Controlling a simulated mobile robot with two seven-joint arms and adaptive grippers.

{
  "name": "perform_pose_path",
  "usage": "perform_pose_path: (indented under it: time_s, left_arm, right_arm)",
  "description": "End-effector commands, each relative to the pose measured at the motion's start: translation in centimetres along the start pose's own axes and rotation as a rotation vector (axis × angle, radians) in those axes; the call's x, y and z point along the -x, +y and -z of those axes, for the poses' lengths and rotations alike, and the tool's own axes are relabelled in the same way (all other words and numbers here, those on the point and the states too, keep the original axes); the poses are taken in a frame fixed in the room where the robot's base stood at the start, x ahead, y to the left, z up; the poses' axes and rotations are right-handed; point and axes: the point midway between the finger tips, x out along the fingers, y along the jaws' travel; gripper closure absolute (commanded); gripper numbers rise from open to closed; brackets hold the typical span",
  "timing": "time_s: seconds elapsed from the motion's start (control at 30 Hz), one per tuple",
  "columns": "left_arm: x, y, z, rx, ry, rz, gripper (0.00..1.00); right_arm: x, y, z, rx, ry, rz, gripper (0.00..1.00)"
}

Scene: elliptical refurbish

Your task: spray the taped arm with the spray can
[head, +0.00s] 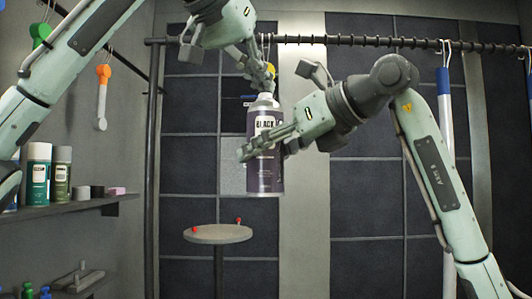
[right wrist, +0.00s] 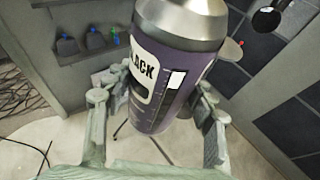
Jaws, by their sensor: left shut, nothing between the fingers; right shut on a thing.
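The spray can (head: 264,170) is dark purple with a white "BLACK" label and stands upright in mid-air. My right gripper (head: 262,143) is shut on its body from the right; the right wrist view shows the can (right wrist: 185,60) between the two fingers. My left gripper (head: 267,82) is shut and empty at the top of the can, by its nozzle; whether it touches is unclear. Parts hang from the rail: an orange-topped one (head: 102,95) at left and a blue-topped white one (head: 446,130) at right. I cannot tell which is the taped arm.
A dark horizontal rail (head: 350,41) crosses above. A small round table (head: 205,238) with red knobs stands below the can. A wall shelf (head: 50,208) at left bears more cans, including a teal one (head: 38,180). Dark wall panels are behind.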

Motion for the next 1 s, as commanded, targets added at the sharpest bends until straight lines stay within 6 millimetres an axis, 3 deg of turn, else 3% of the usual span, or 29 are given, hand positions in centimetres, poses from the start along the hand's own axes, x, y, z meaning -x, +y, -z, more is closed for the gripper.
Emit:
perform_pose_path:
  time_s: [0.13,0.6,1.0]
  left_arm:
    - [0.1,0.1,0.2,-0.001,-0.009,-0.001,1.00]
    - [2.0,0.1,4.1,0.000,-0.005,-0.001,1.00]
    - [2.3,0.0,4.4,-0.001,-0.003,0.000,1.00]
  right_arm:
    - [0.3,0.0,-0.4,0.000,-0.012,0.002,0.80]
    - [0.2,0.0,-0.2,0.000,-0.007,0.001,0.80]
    - [0.1,0.0,-0.2,0.001,-0.006,0.001,0.80]
